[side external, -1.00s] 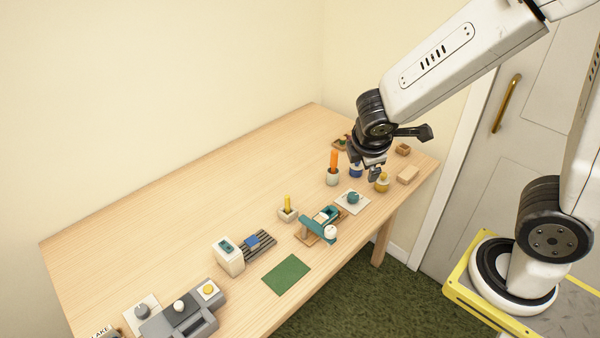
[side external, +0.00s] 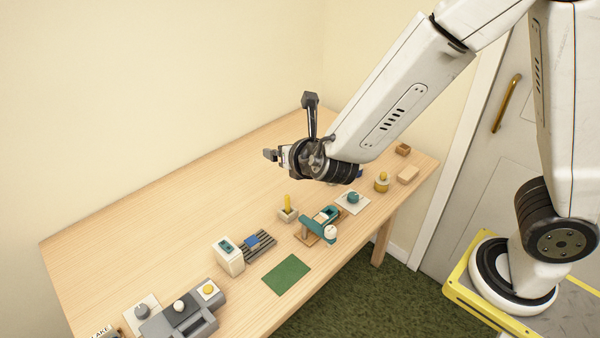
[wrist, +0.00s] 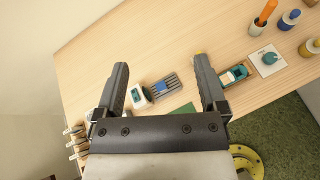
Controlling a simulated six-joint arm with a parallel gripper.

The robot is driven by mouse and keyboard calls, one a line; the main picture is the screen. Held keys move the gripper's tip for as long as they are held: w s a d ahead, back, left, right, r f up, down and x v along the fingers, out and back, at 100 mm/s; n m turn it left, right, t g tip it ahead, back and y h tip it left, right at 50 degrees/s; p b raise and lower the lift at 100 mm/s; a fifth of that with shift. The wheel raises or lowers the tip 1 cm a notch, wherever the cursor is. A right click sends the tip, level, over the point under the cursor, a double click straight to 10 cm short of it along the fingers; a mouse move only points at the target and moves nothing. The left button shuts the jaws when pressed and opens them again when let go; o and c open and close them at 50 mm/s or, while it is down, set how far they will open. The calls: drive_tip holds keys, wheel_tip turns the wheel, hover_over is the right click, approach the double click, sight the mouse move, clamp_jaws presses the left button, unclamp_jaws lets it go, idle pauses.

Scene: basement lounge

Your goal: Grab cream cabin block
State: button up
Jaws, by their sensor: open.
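No block is clearly marked as the cream cabin block. A pale cream-tan block (side external: 409,174) lies near the right end of the table. A white box-like block with a teal top panel (side external: 228,257) stands left of a dark slatted rack (side external: 262,246); it also shows in the wrist view (wrist: 138,97), near the inner side of the left finger. My gripper (side external: 273,155) is in the air above the table, apart from both. In the wrist view my gripper (wrist: 161,62) is open and empty, with the rack (wrist: 165,88) visible between its fingers.
A teal and white toy on a wooden base (side external: 319,226), a yellow peg in a holder (side external: 287,207), a green mat (side external: 287,274) and a grey unit (side external: 182,317) lie along the front. The back left of the table is clear.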

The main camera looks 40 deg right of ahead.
drive_tip(key=a+n+t+y, duration=0.1)
drive_tip(key=a+n+y, duration=0.2)
drive_tip(key=a+n, duration=0.25)
approach(255, 243)
drive_tip(key=shift+m+x, duration=0.25)
drive_tip(key=shift+x, duration=0.95)
drive_tip(key=shift+w, duration=0.15)
drive_tip(key=shift+x, duration=1.25)
drive_tip(key=shift+x, duration=2.55)
